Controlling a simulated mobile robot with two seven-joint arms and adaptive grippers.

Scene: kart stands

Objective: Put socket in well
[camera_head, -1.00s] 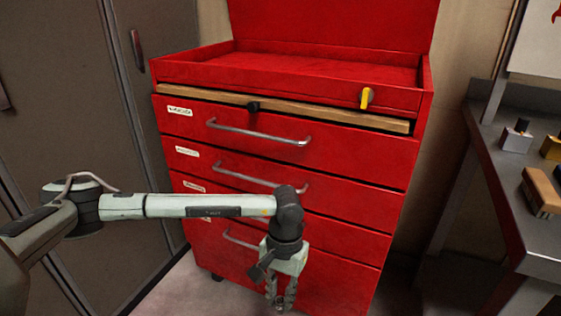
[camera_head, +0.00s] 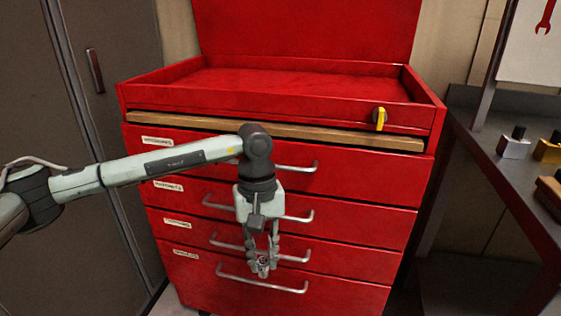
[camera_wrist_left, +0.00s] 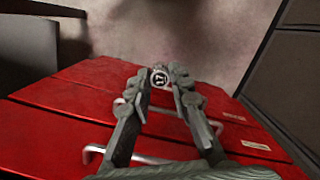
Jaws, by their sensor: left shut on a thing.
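My left gripper (camera_head: 262,266) hangs pointing down in front of the red chest's drawers, at the height of the lower drawers. It is shut on a small metal socket (camera_head: 262,261). In the left wrist view the socket (camera_wrist_left: 160,78) sits between the fingertips (camera_wrist_left: 161,88), its round end showing a dark mark like "17". No well for the socket can be made out in these views. My right gripper is not in view.
A dark cabinet (camera_head: 95,130) stands left. A grey bench (camera_head: 500,165) at right holds small blocks.

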